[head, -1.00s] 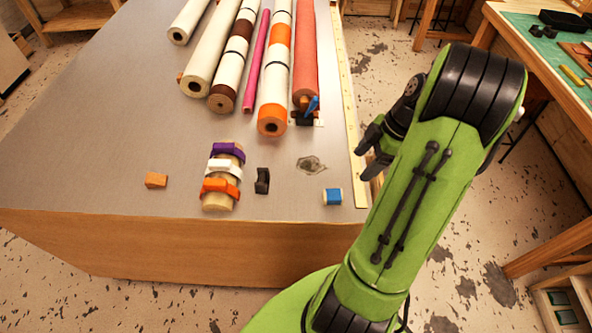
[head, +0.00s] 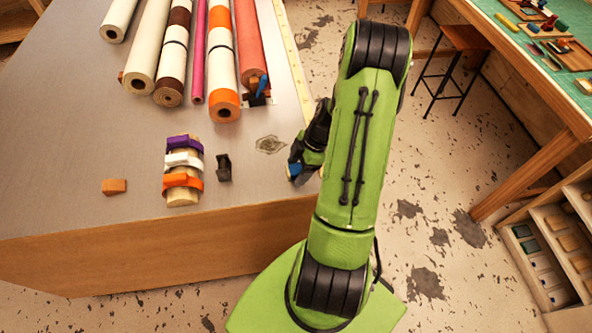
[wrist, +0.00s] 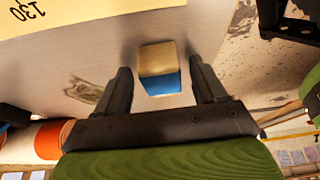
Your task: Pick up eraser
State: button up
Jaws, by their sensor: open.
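The eraser, a small block with a tan felt-like part and a blue part (wrist: 158,68), lies on the grey table top near its right front corner. In the head view only a bit of its blue side (head: 296,170) shows beside my gripper (head: 301,163), which hides the rest. In the wrist view my gripper (wrist: 161,72) is open, with one dark finger on each side of the eraser. A gap shows between the eraser and each finger, so it is not gripped.
Long rolls (head: 224,70) lie behind. A yellow ruler (head: 291,45) runs along the right edge.

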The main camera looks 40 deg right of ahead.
aim_at(299, 168)
jog(key=shift+s, duration=0.1)
jog(key=c, duration=1.1)
notch_tip(299, 168, up, 10)
jog(key=shift+r, duration=0.1)
